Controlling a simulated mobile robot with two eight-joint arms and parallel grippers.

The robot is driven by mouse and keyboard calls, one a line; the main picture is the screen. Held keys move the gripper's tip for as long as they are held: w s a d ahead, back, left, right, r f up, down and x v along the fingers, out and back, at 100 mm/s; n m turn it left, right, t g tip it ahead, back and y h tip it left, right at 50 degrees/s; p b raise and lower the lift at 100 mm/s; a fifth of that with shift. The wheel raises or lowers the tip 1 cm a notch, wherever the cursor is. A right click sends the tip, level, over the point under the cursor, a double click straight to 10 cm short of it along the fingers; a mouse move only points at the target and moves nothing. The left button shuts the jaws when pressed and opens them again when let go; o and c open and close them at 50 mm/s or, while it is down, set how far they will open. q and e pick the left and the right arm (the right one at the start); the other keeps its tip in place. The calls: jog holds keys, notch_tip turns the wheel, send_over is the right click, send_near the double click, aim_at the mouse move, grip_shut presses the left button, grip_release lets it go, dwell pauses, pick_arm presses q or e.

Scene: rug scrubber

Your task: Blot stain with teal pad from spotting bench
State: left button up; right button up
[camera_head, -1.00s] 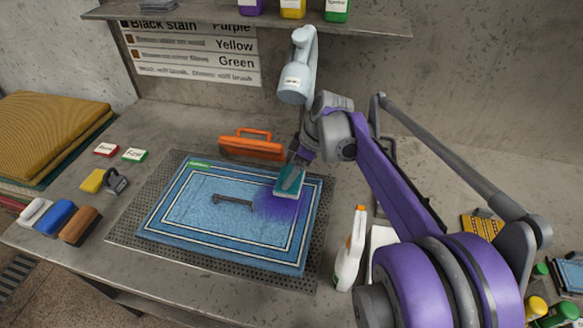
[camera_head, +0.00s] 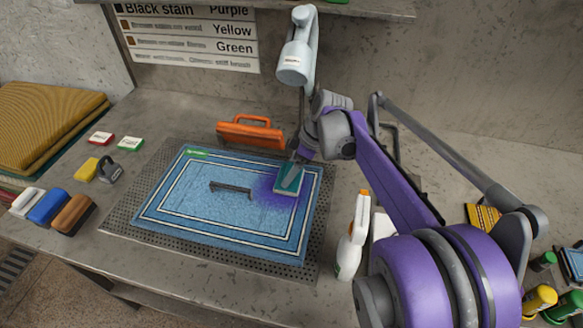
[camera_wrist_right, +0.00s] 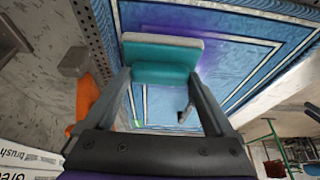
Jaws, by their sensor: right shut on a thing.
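The teal pad (camera_head: 293,180) has a pale underside and is held in my right gripper (camera_head: 294,168), over the right part of the blue rug. In the right wrist view the teal pad (camera_wrist_right: 162,60) sits between the two fingers of my right gripper (camera_wrist_right: 168,82). The purple stain (camera_head: 268,190) shows on the rug (camera_head: 190,215) just left of and below the pad; part of it may be hidden under the pad. I cannot tell whether the pad touches the rug. The rug lies on a perforated grey panel of the bench (camera_head: 125,215). My left gripper is not in view.
A dark handle-shaped piece (camera_head: 230,188) lies on the rug. An orange-handled tool (camera_head: 251,133) stands behind it. A white spray bottle (camera_head: 352,240) stands right of the rug. Several brushes (camera_head: 48,207) and yellow and dark pads sit at left. A grey-blue device (camera_head: 297,50) hangs behind.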

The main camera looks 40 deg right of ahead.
jog(key=shift+f+b, duration=0.35)
jog(key=shift+f, duration=0.25)
jog(key=shift+f, duration=0.1)
dwell(2.9)
dwell(1.1)
jog(key=shift+r+p, duration=2.8)
jog(key=shift+r, duration=0.85)
jog(key=shift+f, duration=0.1)
